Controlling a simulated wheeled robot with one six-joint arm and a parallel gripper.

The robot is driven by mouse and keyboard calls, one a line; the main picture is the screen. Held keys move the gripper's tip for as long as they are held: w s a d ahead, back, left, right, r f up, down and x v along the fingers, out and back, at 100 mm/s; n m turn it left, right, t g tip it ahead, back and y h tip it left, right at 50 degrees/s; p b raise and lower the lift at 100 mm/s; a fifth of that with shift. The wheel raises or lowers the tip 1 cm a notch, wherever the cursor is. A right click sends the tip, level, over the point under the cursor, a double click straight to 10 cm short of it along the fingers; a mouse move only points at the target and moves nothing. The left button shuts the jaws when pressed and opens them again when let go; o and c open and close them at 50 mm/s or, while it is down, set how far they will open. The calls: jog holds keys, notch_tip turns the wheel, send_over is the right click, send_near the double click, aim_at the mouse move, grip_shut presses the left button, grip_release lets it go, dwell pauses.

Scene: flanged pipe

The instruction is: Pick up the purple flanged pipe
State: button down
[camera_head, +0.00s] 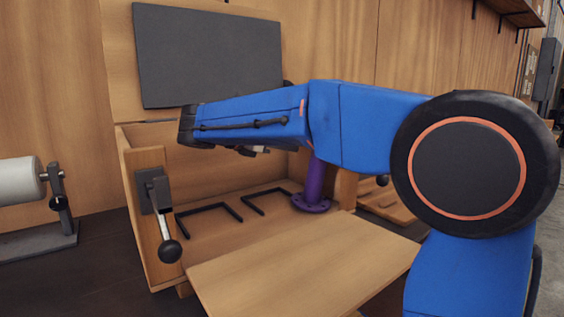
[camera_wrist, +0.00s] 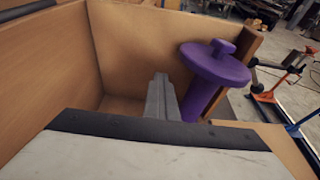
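The purple flanged pipe (camera_head: 314,182) stands upright in an open wooden box. Its lower flange rests on the box floor, and my blue arm hides its top in the head view. In the wrist view the pipe (camera_wrist: 204,92) shows a round upper flange with a small knob on top. My gripper (camera_wrist: 162,80) shows as a narrow grey finger shape left of the pipe, apart from it in the picture. I cannot tell whether its fingers are together or spread. In the head view the gripper is mostly hidden beneath my arm.
The wooden box (camera_head: 138,215) has a lever with a black ball knob (camera_head: 169,250) on its front left. Black brackets (camera_head: 208,216) lie on its floor. A lowered wooden panel (camera_head: 300,262) lies in front. A dark board (camera_head: 208,58) stands behind. A white roller (camera_head: 20,182) is at left.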

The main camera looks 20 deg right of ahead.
jog(key=shift+a+r, duration=0.35)
jog(key=shift+r, duration=0.35)
jog(key=shift+w, duration=0.1)
jog(key=c, duration=0.5)
grip_release()
jog(key=shift+a, duration=0.15)
jog(key=shift+a, duration=0.1)
